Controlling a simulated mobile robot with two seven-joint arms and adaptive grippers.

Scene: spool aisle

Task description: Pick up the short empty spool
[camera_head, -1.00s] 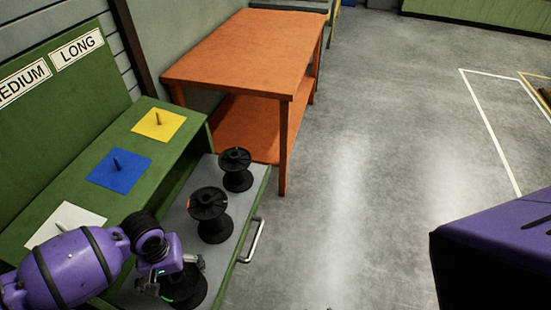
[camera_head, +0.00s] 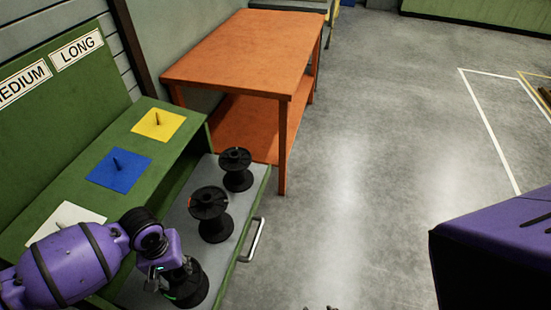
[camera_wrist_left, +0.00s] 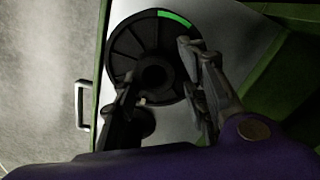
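A black spool with a green mark (camera_head: 190,290) stands nearest in the grey drawer, partly hidden by my left gripper (camera_head: 169,273). In the left wrist view its round top flange (camera_wrist_left: 125,45) faces me, with a green strip on the rim. My left gripper (camera_wrist_left: 160,85) is open, its fingers apart in front of this flange; whether they touch it I cannot tell. A second black spool (camera_head: 210,206) with a red mark stands in the middle, and a third (camera_head: 236,172) at the far end. All look bare of wire. Small dark tips, perhaps my right gripper (camera_head: 320,308), barely show at the bottom edge.
The open drawer (camera_head: 225,255) has a metal handle (camera_head: 257,240). The green bench behind it carries yellow (camera_head: 160,125), blue (camera_head: 118,178) and white (camera_head: 65,212) pads, with pegs showing. An orange table (camera_head: 235,52) stands beyond. The floor to the right is largely clear.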

